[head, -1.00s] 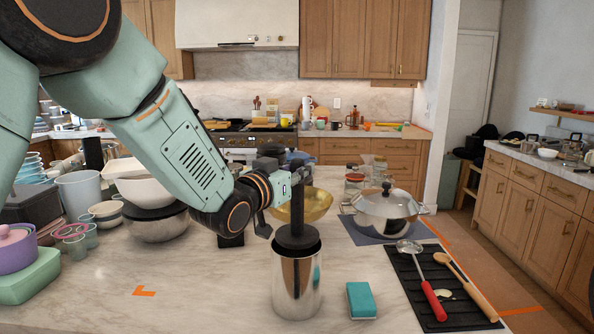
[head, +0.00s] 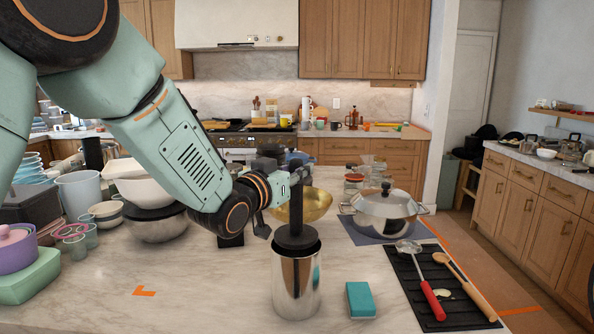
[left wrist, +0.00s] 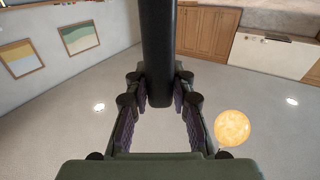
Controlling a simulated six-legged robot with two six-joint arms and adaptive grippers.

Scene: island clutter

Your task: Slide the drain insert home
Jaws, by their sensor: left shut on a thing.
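The drain insert (head: 297,237) is a black disc with an upright black post. Its disc sits at the open mouth of a shiny steel canister (head: 297,285), with the lower part of the insert hidden inside. The canister stands upright on the marble counter. My left gripper (head: 294,178) comes in from the left and is shut on the upper part of the post. In the left wrist view the black post (left wrist: 158,55) runs between the two fingers. My right gripper is in neither view.
A teal sponge block (head: 360,300) lies just right of the canister. A black mat (head: 405,285) with a ladle and wooden spoon is farther right. A lidded pot (head: 385,213) and brass bowl (head: 315,205) stand behind.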

